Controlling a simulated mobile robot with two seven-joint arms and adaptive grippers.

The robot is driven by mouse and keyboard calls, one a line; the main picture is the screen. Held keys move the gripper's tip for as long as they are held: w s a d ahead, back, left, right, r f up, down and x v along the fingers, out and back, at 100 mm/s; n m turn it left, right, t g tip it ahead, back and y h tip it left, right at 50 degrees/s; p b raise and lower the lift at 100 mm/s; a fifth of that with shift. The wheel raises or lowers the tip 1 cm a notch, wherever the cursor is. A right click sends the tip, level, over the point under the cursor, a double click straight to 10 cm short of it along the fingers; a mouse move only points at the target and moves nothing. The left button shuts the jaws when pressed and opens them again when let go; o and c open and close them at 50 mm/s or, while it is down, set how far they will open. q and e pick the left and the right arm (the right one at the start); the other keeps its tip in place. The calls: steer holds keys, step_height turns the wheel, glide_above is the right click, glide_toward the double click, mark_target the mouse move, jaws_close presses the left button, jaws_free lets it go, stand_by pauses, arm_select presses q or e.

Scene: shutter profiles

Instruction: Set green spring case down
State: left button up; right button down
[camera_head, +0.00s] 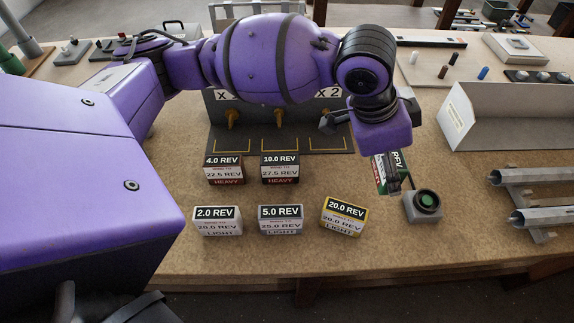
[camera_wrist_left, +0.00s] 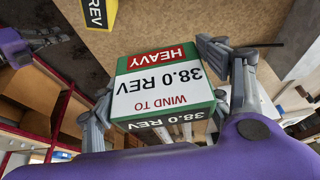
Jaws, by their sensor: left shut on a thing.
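The green spring case (camera_wrist_left: 165,85) has a white label reading "WIND TO 38.0 REV" and a red "HEAVY" band, upside down in the left wrist view. My left gripper (camera_wrist_left: 160,72) is shut on it, one finger at each side. In the head view the green case (camera_head: 379,174) shows partly behind my gripper (camera_head: 391,178), just left of the button box. I cannot tell whether its underside touches the table.
Cases marked 4.0 (camera_head: 223,170), 10.0 (camera_head: 280,170), 2.0 (camera_head: 217,221), 5.0 (camera_head: 280,220) and yellow-edged 20.0 (camera_head: 343,217) stand left of it. A button box (camera_head: 424,205) is close by. Behind is a grey fixture (camera_head: 260,140); metal profiles (camera_head: 535,177) lie right.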

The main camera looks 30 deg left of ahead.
arm_select(q)
steer(key=a+f, duration=0.2)
steer(key=a, duration=0.1)
steer(key=w+a+f, duration=0.1)
steer(key=a+f, duration=0.1)
steer(key=a, duration=0.1)
steer(key=w+a+f, duration=0.1)
steer(key=a+f, duration=0.2)
steer(key=shift+w+a, duration=0.15)
steer(key=f, duration=0.2)
steer(key=a+f, duration=0.1)
steer(key=shift+w+a+f, duration=0.1)
steer(key=shift+f, duration=0.6)
steer(key=shift+f, duration=0.15)
steer(key=o, duration=1.5)
steer(key=shift+c, duration=0.2)
